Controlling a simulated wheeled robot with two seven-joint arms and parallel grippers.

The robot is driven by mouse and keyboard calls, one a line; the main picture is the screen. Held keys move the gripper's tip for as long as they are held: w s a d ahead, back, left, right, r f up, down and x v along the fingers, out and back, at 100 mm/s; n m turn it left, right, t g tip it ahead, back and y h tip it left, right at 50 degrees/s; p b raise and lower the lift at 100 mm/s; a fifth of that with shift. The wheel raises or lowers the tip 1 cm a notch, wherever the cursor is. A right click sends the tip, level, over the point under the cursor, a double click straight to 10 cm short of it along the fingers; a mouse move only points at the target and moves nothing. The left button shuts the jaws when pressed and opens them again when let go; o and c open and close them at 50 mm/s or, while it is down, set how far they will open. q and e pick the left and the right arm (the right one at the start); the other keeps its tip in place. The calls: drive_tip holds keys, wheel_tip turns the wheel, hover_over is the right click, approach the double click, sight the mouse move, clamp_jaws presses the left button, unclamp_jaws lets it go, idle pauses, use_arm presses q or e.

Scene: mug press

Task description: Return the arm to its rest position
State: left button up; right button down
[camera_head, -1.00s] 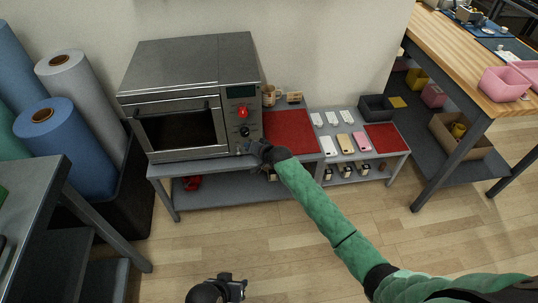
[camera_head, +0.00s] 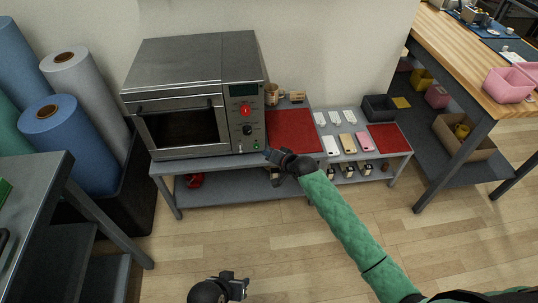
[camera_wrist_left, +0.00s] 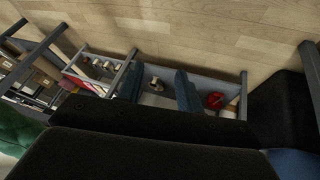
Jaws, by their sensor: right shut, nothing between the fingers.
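My right gripper (camera_head: 272,156) is shut and empty in the head view. It is in front of the machine's lower right corner, near the shelf's front edge, with its green-sleeved arm reaching in from the lower right. My left gripper (camera_head: 238,285) is low in the head view, above the floor and away from the shelf. In the left wrist view its two dark fingers (camera_wrist_left: 160,88) stand apart with no object visible between them. The grey press machine (camera_head: 195,95) has a dark window, a red button (camera_head: 245,110) and a black knob (camera_head: 247,130).
The machine stands on a low grey shelf (camera_head: 225,190). Red mats (camera_head: 290,130), phones (camera_head: 348,143) and a mug (camera_head: 272,94) are to its right. A grey table (camera_head: 40,175) is at left and a wooden workbench (camera_head: 450,45) at right. Floor in front is open.

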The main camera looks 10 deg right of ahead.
idle(0.5)
